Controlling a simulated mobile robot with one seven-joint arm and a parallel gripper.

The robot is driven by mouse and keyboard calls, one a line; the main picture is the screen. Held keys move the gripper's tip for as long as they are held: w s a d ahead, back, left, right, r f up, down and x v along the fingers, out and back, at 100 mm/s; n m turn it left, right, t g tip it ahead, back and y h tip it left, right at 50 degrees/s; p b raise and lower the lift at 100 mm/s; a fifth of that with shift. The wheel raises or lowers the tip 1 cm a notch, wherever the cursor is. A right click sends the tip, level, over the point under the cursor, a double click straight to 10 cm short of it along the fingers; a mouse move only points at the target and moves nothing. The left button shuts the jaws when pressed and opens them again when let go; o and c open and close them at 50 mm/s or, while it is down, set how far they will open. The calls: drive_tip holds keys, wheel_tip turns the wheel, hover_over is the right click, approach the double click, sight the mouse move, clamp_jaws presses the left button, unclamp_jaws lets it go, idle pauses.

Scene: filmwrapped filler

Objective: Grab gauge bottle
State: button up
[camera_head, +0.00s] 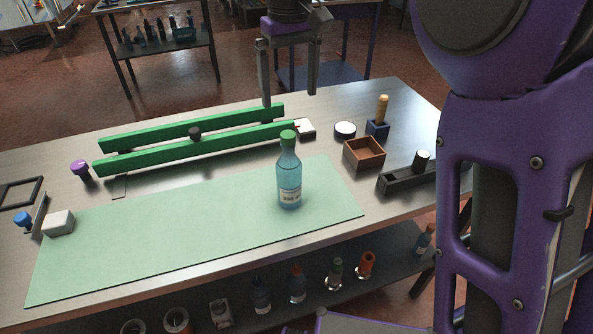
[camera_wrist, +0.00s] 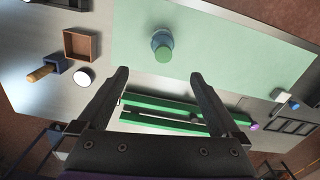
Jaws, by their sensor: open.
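The gauge bottle is most likely the clear blue bottle (camera_head: 289,179) with a green cap and a white label. It stands upright on the pale green mat (camera_head: 180,235), near the mat's right end. In the wrist view the bottle (camera_wrist: 162,47) shows from above, beyond my fingertips. My gripper (camera_head: 287,98) is open and empty, above the far side of the table, behind the bottle. In the wrist view my gripper's two fingers (camera_wrist: 159,73) are spread apart, and the bottle lies ahead of the gap, not between them.
Two long green rails (camera_head: 195,147) lie behind the mat. To the right are a wooden box (camera_head: 364,153), a round white-topped item (camera_head: 345,130), a wooden-handled tool in a blue block (camera_head: 378,125) and a black tray (camera_head: 400,180). A white block (camera_head: 59,223) sits at left. The mat's middle is clear.

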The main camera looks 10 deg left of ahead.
sight(290, 133)
wheel_tip(290, 133, down, 11)
drive_tip(key=shift+f+b, duration=0.1)
drive_tip(key=shift+b, duration=0.25)
drive_tip(key=f, duration=0.5)
drive_tip(key=shift+s+a+f, duration=0.1)
drive_tip(key=shift+s+a, duration=0.1)
drive_tip(key=shift+s, duration=0.05)
clamp_jaws()
